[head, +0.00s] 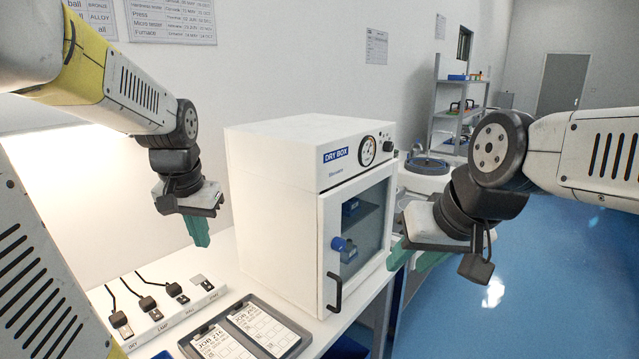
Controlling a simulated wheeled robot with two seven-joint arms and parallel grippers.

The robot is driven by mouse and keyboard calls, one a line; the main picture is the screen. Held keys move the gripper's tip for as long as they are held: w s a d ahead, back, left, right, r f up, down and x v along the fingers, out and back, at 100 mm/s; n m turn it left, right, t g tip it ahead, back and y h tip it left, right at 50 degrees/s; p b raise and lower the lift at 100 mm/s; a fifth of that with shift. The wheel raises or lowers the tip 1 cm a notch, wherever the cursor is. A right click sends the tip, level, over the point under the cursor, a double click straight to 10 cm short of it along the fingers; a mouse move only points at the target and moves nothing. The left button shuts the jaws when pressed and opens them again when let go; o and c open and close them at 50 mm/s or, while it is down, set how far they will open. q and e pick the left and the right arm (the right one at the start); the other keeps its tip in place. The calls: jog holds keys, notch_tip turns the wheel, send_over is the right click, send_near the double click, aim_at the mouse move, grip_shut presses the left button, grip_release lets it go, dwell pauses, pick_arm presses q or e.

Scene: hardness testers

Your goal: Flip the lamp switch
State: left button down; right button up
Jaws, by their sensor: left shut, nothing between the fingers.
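A white power strip (165,318) lies on the bench at the lower left, with a row of labelled outlets and small switches. The label second from the near end appears to read LMP, and a small switch (156,314) sits beside it. Dark plugs with cords stand in several outlets. My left gripper (202,240) is shut and empty, its green fingers pointing down, above and beyond the strip and apart from it. My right gripper (412,260) is at the right, in front of the dry box door's right side; its two green fingers look apart, with nothing seen between them.
A white dry box (270,200) with a glass door and black handle stands on the bench (215,268) right of the strip. A dark tray (293,349) with job cards lies in front of it. A shelf rack (460,110) stands far back. Blue floor is open at right.

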pick_arm(q)
jog(key=s+d+r+t+h, duration=0.2)
jog(key=s+d, duration=0.7)
jog(key=s, duration=0.2)
jog(key=shift+s+d+r+n+t+h, duration=0.15)
jog(key=shift+s+r+n+t+h, duration=0.15)
jog(key=shift+s+r, duration=0.1)
